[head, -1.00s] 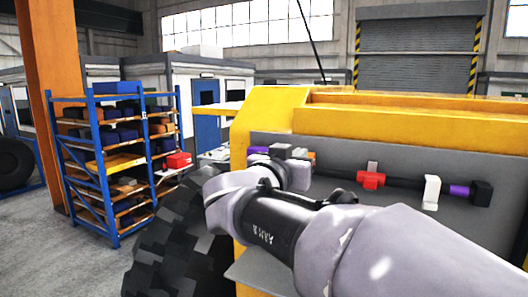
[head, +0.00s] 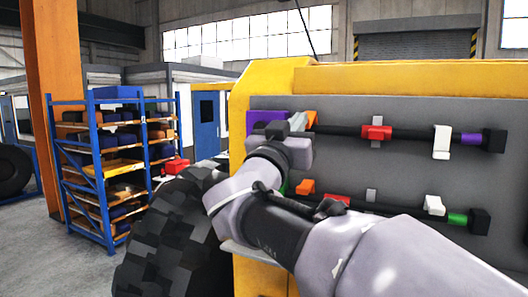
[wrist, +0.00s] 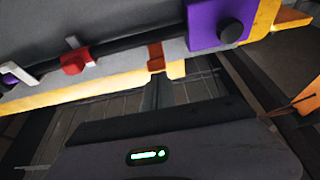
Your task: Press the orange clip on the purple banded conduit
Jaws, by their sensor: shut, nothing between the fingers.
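The upper conduit is a dark pipe with a purple band (head: 471,139) near its right end. Its orange clip (head: 311,118) sits toward the left end, partly hidden behind my gripper (head: 299,121) in the head view. In the wrist view the orange clip (wrist: 156,56) lies straight ahead of my gripper's fingertips (wrist: 158,82). The fingers are shut and empty. I cannot tell whether they touch the clip. A red clip (head: 376,132) and a white clip (head: 441,142) are farther right on the same conduit.
A lower conduit with a green band (head: 457,219) carries an orange clip (head: 305,187), a red clip and a white clip (head: 434,205). A purple block (head: 252,121) is at the upper conduit's left end, close to my gripper. A large tyre (head: 170,245) stands at left.

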